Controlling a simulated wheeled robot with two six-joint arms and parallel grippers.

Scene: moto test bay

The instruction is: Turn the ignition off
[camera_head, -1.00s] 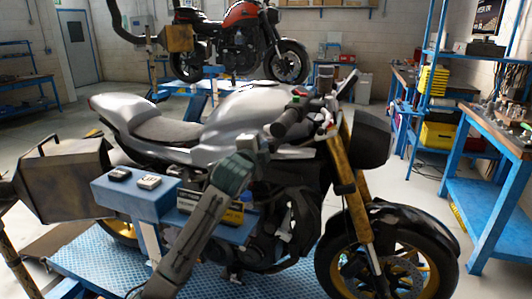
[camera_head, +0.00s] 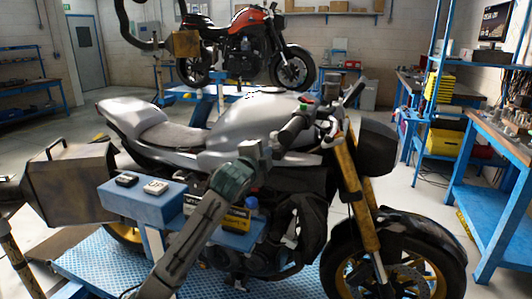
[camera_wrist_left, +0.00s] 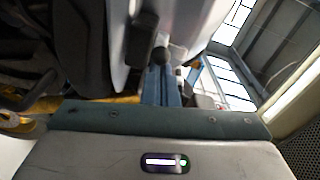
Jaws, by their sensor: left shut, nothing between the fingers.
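The silver motorcycle (camera_head: 255,125) stands side-on in the head view, its front wheel at the right. Its handlebar (camera_head: 295,128) has a dark grip, with small red and green parts (camera_head: 306,101) beside it. I cannot make out the ignition itself. My left gripper (camera_head: 259,150) is shut and empty. It appears in front of the tank's lower side, left of and below the handlebar; contact cannot be told. The left wrist view shows dark and pale bike parts (camera_wrist_left: 185,25) close up, beyond my own wrist housing. My right gripper is not in view.
A blue stand (camera_head: 140,200) with small boxes is beside the bike at the left, near a metal case (camera_head: 75,180). The bike is on a blue platform (camera_head: 95,265).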

